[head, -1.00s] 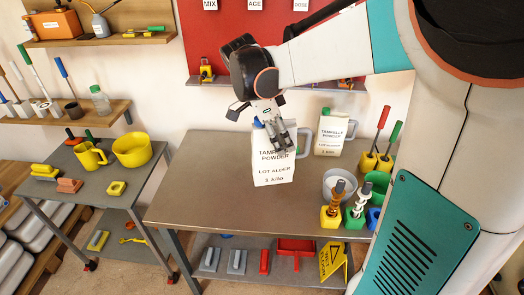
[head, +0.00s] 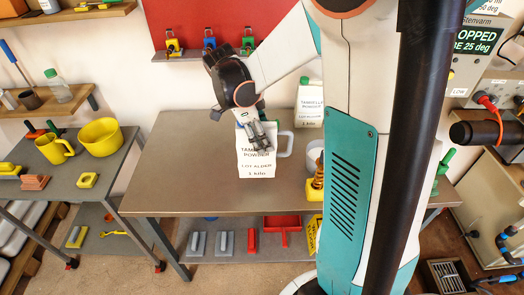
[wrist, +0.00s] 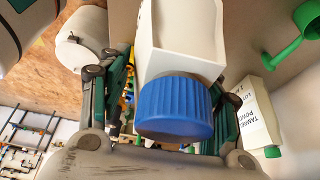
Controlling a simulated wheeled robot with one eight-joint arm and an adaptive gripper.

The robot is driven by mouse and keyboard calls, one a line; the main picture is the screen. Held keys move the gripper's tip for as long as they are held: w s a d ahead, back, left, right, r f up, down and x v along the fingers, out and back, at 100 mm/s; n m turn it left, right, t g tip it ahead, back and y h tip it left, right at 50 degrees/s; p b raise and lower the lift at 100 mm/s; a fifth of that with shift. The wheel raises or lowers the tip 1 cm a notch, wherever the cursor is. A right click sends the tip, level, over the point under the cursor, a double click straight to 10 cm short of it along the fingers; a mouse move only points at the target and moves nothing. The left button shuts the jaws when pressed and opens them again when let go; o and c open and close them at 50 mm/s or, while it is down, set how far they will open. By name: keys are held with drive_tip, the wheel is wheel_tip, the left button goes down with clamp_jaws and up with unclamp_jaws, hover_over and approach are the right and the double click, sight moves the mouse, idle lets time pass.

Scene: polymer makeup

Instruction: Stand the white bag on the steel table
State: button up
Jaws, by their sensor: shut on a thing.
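The white bag (head: 257,165), a carton-like pack with printed black lettering, is upright over the steel table (head: 185,175). My gripper (head: 262,143) comes down on its top from above and is shut on it. In the wrist view the bag's white body (wrist: 180,35) and large blue cap (wrist: 173,108) sit between my fingers. A grey loop shows at the bag's right side in the head view. I cannot tell whether the bag's base touches the tabletop or hangs just above it.
A similar pack (head: 310,105) with a green cap stands behind to the right. A pale bucket (head: 314,157) and a yellow-based tool (head: 316,190) stand right of the bag, partly hidden by my arm. The tabletop left of the bag is clear. A side table (head: 85,165) holds yellow containers.

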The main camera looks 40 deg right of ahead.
drive_tip(key=shift+f+b, duration=0.7)
drive_tip(key=shift+f, duration=1.9)
drive_tip(key=o, duration=1.9)
drive_tip(key=shift+c, duration=0.2)
drive_tip(key=p+v, duration=0.3)
drive_tip(key=v, duration=0.8)
drive_tip(key=shift+r, duration=0.45)
drive_tip(key=shift+s+a+r+n, duration=0.1)
drive_tip(key=shift+a+r+n, duration=0.2)
drive_tip(key=shift+r, duration=0.1)
drive_tip(key=s+a+r+n+t+y, duration=0.3)
drive_tip(key=s+a+n+t, duration=0.6)
drive_tip(key=n, duration=1.5)
drive_tip(key=shift+s+a+r+t+y, duration=0.5)
drive_tip(key=shift+s+a, duration=0.85)
drive_tip(key=shift+s, duration=0.85)
